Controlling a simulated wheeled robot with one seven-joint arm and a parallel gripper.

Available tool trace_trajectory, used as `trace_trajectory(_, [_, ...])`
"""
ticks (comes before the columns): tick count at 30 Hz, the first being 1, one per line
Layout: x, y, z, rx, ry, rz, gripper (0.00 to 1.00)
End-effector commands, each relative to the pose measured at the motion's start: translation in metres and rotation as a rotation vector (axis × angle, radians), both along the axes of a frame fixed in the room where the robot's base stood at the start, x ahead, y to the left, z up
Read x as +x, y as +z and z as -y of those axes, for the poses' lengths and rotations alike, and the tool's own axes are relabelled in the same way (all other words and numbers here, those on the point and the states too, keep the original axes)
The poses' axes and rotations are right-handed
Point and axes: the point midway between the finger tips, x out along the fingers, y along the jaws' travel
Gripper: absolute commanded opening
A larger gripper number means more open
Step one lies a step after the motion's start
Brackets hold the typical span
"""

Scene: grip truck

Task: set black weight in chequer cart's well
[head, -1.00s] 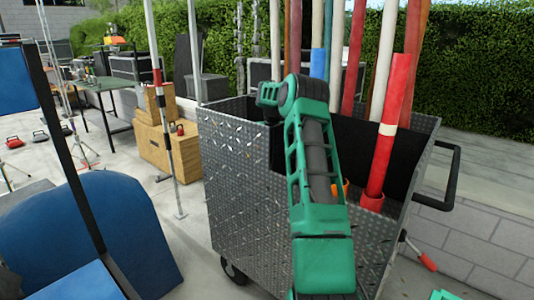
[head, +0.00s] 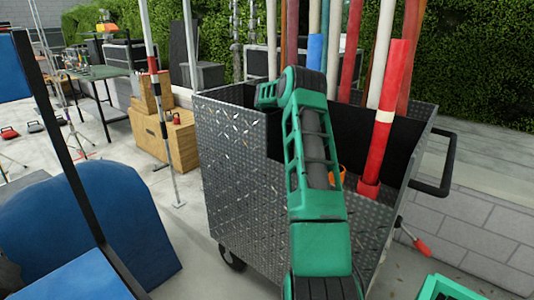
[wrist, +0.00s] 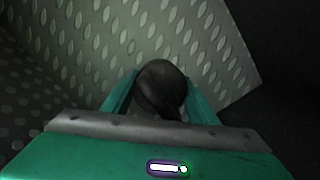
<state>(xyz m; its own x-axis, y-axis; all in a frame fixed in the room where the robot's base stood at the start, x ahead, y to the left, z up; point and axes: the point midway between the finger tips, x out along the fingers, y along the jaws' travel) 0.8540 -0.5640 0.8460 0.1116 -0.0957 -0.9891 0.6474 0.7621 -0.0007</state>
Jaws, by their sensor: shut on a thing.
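The chequer cart (head: 232,165) is a metal box with a raised diamond pattern, and it stands in front of me. My green arm reaches over its near side, and its far end hides part of the cart's inside. In the wrist view my gripper (wrist: 158,100) is shut on a dark rounded thing, the black weight (wrist: 160,85), with a finger on each side. Chequered metal surfaces (wrist: 200,45) lie beyond and around it. I cannot tell whether the weight touches them. The gripper and the weight are hidden in the head view.
Red, white and brown poles stand in the cart, including a red and white pole (head: 385,120). The cart has a black handle (head: 440,170) at right. A blue panel (head: 120,220) stands at left. Wooden boxes (head: 165,135) and a striped stand (head: 163,125) are behind.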

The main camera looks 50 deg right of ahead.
Motion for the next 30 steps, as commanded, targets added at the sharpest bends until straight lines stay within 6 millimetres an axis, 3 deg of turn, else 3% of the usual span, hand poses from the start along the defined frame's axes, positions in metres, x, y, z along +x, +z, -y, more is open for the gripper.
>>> trace_trajectory(4, [0.001, 0.001, 0.001, -0.003, -0.001, 0.004, 0.0])
trace_trajectory(5, [0.0, -0.002, 0.0, 0.0, 0.0, 0.0, 0.6])
trace_trajectory(6, [0.0, -0.002, 0.0, 0.0, 0.0, 0.0, 0.7])
trace_trajectory(19, [0.0, 0.006, 0.0, -0.001, 0.0, 0.001, 0.72])
trace_trajectory(30, [-0.007, 0.073, -0.006, -0.003, 0.0, 0.002, 0.72])
